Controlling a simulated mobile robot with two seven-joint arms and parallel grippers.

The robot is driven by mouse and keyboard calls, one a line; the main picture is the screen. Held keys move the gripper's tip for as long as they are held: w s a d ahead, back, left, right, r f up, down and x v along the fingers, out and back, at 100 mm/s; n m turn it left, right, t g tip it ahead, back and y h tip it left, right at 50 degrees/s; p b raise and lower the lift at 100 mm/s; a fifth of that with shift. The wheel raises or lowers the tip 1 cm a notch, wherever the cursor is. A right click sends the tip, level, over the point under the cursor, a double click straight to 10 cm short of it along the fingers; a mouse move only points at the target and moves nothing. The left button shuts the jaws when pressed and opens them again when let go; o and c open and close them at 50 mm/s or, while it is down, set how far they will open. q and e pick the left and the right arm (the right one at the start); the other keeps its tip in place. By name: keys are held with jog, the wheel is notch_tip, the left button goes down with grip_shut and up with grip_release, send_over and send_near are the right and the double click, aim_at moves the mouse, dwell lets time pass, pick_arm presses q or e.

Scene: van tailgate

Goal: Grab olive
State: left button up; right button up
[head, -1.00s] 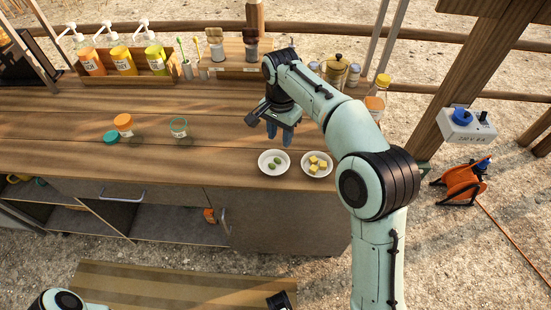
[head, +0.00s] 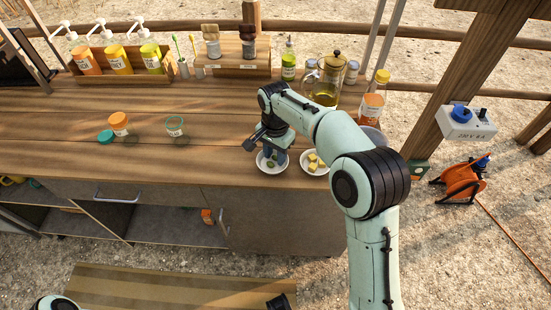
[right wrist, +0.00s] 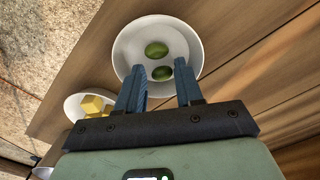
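Two green olives lie in a small white bowl (head: 261,167) near the counter's front edge. In the right wrist view the far olive (right wrist: 156,49) and the near olive (right wrist: 162,73) lie in the bowl (right wrist: 185,35). My right gripper (head: 275,155) is over the bowl, pointing down, and partly covers it in the head view. In the right wrist view the right gripper (right wrist: 161,70) is open. The near olive shows between its blue fingertips, with no clear contact; the far one shows just beyond them.
A second white bowl (head: 307,168) with yellow cubes stands close beside. A glass pot (head: 325,82) and bottles stand behind my right arm. An orange-lidded jar (head: 119,124) and a green-rimmed glass (head: 175,127) stand left. The counter between is clear.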

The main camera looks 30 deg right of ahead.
jog(key=shift+d+f, duration=0.2)
grip_shut()
jog(key=shift+r, duration=0.25)
